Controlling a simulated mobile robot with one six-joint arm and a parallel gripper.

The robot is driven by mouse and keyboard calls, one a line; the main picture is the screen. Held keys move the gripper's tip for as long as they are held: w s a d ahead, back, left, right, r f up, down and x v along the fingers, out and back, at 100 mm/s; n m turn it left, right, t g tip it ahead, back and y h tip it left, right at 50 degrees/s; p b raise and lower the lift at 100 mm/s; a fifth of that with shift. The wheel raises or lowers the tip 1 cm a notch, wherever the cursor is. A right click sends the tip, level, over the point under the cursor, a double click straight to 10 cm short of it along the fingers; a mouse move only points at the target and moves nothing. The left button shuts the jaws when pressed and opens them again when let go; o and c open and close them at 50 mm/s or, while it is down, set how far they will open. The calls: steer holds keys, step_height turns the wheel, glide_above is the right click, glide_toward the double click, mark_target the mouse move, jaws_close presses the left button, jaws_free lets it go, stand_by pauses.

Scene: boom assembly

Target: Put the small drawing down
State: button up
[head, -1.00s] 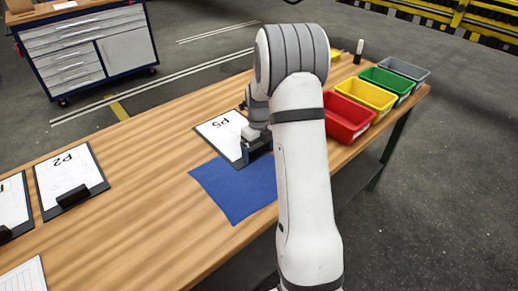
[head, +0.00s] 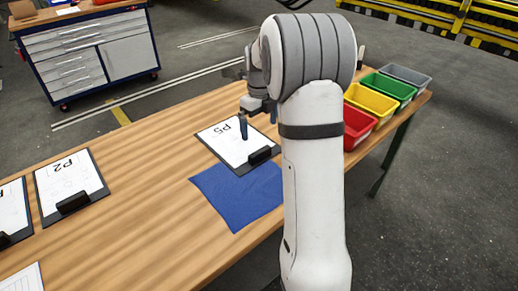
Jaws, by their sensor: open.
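The small drawing, a white sheet marked P5 (head: 228,138) on a dark clipboard with a black clip, lies flat on the wooden table. Its near end with the clip is at the far edge of the blue cloth (head: 240,197). My gripper (head: 258,121) is above the sheet, open and empty, with its fingers pointing down and apart from the clip. My arm hides part of the gripper and the table to the right.
A clipboard marked P2 (head: 68,185) and another clipboard (head: 13,210) lie at the left. Red (head: 357,124), yellow (head: 371,101), green (head: 389,86) and grey (head: 406,75) bins stand at the right end. The table (head: 150,165) between P2 and P5 is clear.

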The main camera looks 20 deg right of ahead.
steer(key=s+a+r+n+t, duration=0.1)
steer(key=s+a+r+n, duration=0.25)
steer(key=s+n, duration=0.4)
steer(key=s+a+r+n+t, duration=0.1)
steer(key=s+a+r+n, duration=0.2)
steer(key=s+a+n, duration=0.4)
steer(key=s+a+f+n+t, duration=0.1)
steer(key=s+a+f+n, duration=0.1)
steer(key=s+n, duration=1.1)
steer(key=n, duration=0.4)
steer(key=shift+a+f, duration=0.15)
steer(key=shift+c, duration=0.6)
